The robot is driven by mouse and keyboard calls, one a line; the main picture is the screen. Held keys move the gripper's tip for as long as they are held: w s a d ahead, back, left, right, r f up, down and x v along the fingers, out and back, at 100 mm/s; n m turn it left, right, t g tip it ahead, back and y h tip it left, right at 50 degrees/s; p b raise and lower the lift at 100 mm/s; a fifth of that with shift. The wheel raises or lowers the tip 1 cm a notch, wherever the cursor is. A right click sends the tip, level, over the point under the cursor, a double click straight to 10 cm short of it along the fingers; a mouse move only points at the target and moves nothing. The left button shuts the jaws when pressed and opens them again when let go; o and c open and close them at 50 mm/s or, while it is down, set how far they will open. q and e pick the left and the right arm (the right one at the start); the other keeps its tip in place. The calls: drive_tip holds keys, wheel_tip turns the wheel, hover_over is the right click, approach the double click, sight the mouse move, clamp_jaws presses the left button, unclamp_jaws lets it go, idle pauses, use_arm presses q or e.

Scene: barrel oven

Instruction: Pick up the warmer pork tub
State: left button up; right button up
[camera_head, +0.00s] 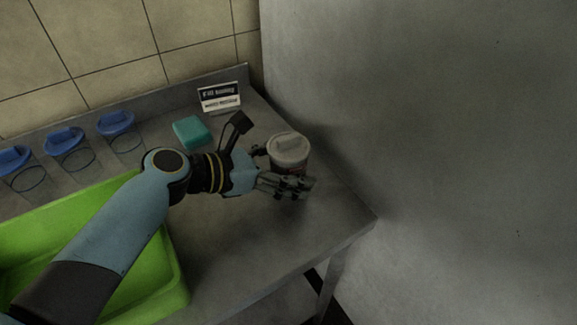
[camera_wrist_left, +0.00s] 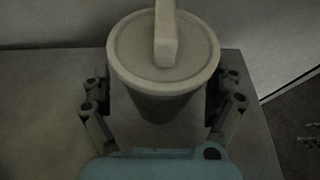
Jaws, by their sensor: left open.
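A tub with a pale grey lid and a raised bar handle (camera_head: 289,146) stands upright near the right end of the metal counter. Its body is partly hidden by my gripper, and I cannot read a label on it. My left gripper (camera_head: 284,174) is at the tub. In the left wrist view the tub (camera_wrist_left: 163,58) is between the two open fingers (camera_wrist_left: 162,103), one on each side, with a small dark gap or shadow beside them. I cannot tell whether either finger touches it. My right gripper is not in view.
A green bin (camera_head: 176,288) stands at the front left of the counter (camera_head: 245,250). Several clear containers with blue lids (camera_head: 116,122) line the back. A teal block (camera_head: 191,132) and a small sign (camera_head: 220,97) are behind my wrist. A grey wall (camera_head: 420,100) rises at right.

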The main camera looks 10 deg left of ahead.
use_arm(q)
drive_tip(key=shift+w+d+f, duration=0.1)
drive_tip(key=shift+w+d, duration=0.05)
drive_tip(key=shift+d, duration=0.05)
drive_tip(key=c, duration=1.8)
